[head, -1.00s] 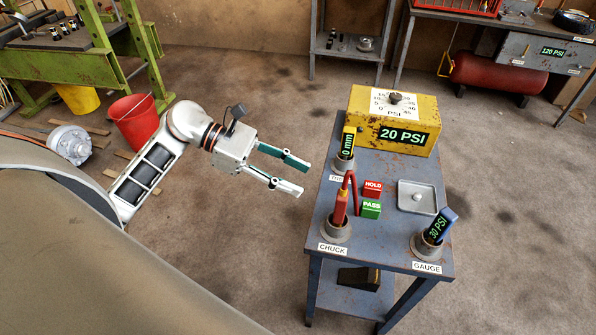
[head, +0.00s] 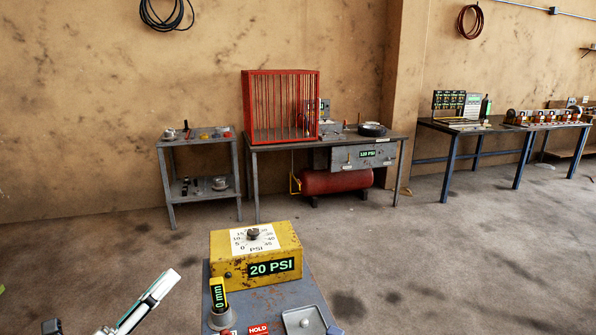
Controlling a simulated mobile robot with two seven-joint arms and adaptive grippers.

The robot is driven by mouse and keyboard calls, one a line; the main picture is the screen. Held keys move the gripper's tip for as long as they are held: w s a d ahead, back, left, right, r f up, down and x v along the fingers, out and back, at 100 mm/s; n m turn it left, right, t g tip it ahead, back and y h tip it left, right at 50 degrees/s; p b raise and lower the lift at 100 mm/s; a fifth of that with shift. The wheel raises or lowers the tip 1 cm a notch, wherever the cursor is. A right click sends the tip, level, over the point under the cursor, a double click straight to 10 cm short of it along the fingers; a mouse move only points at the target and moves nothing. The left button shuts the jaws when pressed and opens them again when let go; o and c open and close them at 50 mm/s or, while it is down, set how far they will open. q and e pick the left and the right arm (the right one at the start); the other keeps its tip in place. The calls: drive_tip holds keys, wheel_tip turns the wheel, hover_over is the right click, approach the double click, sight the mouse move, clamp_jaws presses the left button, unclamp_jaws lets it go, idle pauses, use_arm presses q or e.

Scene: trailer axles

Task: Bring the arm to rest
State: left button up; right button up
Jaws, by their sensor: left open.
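My left gripper (head: 148,302) is at the bottom left of the head view, cut off by the lower edge. The gripper is in the air to the left of the small blue-grey table (head: 290,293). My right gripper is not in view.
The table bears a yellow box (head: 228,270) reading 20 PSI, a holder with a yellow-topped tool (head: 218,294), a red HOLD block (head: 258,330) and a grey tray (head: 304,321). Behind are a grey shelf stand (head: 200,140), a red cage (head: 281,105) and a red tank (head: 336,181). Open floor lies between.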

use_arm(q)
drive_tip(key=s+a+f+n+g+y, duration=0.1)
drive_tip(key=s+a+f+n+y, duration=0.1)
drive_tip(key=a+f+n+y, duration=0.55)
drive_tip(key=s+a+f+n+g+y, duration=0.1)
drive_tip(key=a+f+n+y, duration=0.3)
drive_tip(key=n+y, duration=0.65)
drive_tip(key=s+f+n+g+h, duration=0.2)
drive_tip(key=s+f+n+g, duration=0.7)
drive_tip(key=s+f, duration=0.6)
drive_tip(key=d+f+n+t+h, duration=0.2)
drive_tip(key=d+f+h, duration=0.5)
drive_tip(key=d+f, duration=0.7)
drive_tip(key=d+t, duration=0.1)
drive_tip(key=d, duration=0.1)
drive_tip(key=shift+w+d+n, duration=0.3)
drive_tip(key=shift+w, duration=0.05)
